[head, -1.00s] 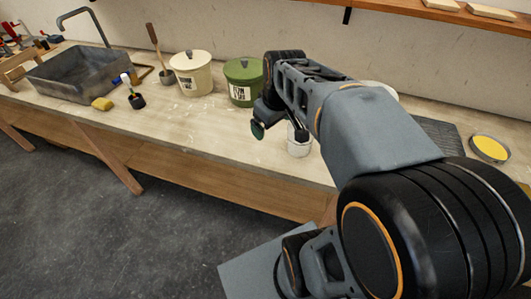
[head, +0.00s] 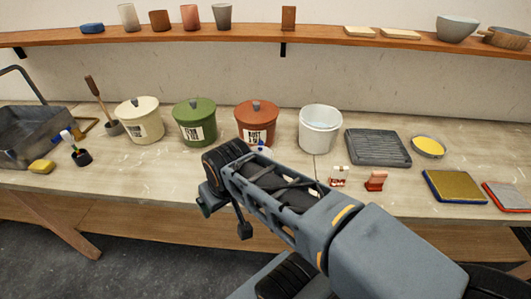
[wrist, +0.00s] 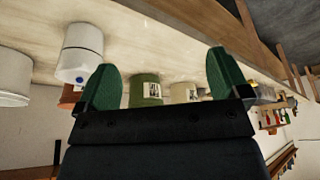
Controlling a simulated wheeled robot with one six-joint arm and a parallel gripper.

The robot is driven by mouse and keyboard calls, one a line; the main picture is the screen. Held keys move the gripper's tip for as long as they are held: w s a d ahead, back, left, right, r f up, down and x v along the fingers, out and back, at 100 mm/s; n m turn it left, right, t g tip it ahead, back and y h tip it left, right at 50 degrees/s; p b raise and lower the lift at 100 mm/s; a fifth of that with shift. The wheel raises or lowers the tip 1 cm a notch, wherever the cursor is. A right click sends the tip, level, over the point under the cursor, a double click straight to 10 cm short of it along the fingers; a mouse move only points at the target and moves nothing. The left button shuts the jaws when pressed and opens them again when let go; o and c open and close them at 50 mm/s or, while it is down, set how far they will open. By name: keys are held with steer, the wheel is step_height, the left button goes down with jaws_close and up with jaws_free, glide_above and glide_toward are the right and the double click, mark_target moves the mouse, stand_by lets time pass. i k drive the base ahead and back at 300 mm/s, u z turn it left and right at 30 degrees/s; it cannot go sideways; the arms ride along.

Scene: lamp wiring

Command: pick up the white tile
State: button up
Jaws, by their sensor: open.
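Two flat pale tiles lie on the wall shelf in the head view, a left one (head: 360,32) and a right one (head: 400,34). Both look cream to off-white, and I cannot tell which is the white tile. Neither is recognisable in the wrist view. My gripper (head: 225,218) hangs in front of the bench's front edge, well below and left of these tiles. In the wrist view its two green fingers (wrist: 164,82) are wide apart with nothing between them in their grip.
The shelf (head: 290,37) also bears cups and bowls. Below stand cream (head: 139,122), green (head: 195,124) and red (head: 256,124) lidded canisters, and a white bucket (head: 320,130). A dark ridged slab (head: 377,148) lies right of it. A white container (wrist: 82,55) shows in the wrist view.

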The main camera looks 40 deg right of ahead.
mark_target(340, 174)
steer(key=z, duration=1.05)
steer(key=k, duration=0.1)
steer(key=z, duration=0.9)
